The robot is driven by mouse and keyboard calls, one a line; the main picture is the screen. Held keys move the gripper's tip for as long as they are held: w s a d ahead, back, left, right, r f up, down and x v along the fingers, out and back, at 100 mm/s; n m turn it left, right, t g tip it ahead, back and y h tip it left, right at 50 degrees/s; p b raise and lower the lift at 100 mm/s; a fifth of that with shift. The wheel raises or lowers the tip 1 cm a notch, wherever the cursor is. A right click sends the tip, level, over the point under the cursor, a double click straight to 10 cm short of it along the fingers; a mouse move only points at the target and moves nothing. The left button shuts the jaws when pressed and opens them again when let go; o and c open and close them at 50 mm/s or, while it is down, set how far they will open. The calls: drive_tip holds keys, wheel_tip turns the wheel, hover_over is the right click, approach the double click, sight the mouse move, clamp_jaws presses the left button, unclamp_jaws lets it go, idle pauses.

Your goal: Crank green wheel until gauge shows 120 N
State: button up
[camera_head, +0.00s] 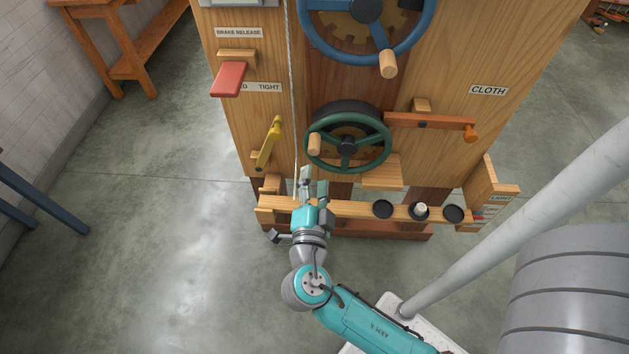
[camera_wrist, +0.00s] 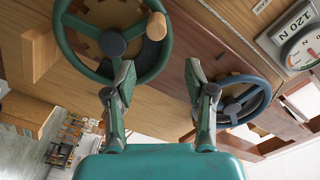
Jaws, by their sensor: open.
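The green wheel (camera_head: 348,147) is mounted low on the front of a wooden machine. Its wooden crank knob (camera_head: 315,143) is at the left of the rim in the head view. The wheel also shows in the wrist view (camera_wrist: 112,44), with the knob (camera_wrist: 156,26) at its upper right. My gripper (camera_head: 313,184) is open and empty, below the wheel and a little left of it in the head view. In the wrist view, the left finger overlaps the wheel's lower rim; contact cannot be told. A gauge (camera_wrist: 305,50) beside a "120 N" plate (camera_wrist: 291,22) is partly cut off; its reading is unclear.
A blue wheel (camera_head: 365,12) is above the green one. A yellow lever (camera_head: 268,142) is to its left, an orange lever (camera_head: 430,121) to its right. A red lever (camera_head: 228,79) is at upper left. A shelf with black cups (camera_head: 383,209) is below. Open floor lies left.

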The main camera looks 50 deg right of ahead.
drive_tip(key=shift+f, duration=0.2)
drive_tip(key=c, duration=0.7)
drive_tip(key=f+n, duration=0.1)
drive_tip(key=n, duration=0.1)
drive_tip(key=w+f+n+g+h, duration=0.1)
drive_tip(key=f+n, duration=0.1)
drive_tip(key=w+d+f+n+g+h, duration=0.1)
drive_tip(key=f+n, duration=0.1)
drive_tip(key=n, duration=0.1)
drive_tip(key=shift+w+f, duration=0.1)
drive_tip(key=shift+f, duration=0.05)
clamp_jaws()
drive_tip(key=w+a+f+n+g+h, duration=0.25)
drive_tip(key=f+n+h, duration=0.2)
drive_tip(key=n, duration=0.85)
drive_tip(key=w+a+f+n+g+h, duration=0.25)
drive_tip(key=f+n+h, duration=0.2)
drive_tip(key=n, duration=0.95)
drive_tip(key=d+r+t, duration=0.1)
drive_tip(key=d+r, duration=0.8)
drive_tip(key=r, duration=0.1)
drive_tip(key=shift+w, duration=0.45)
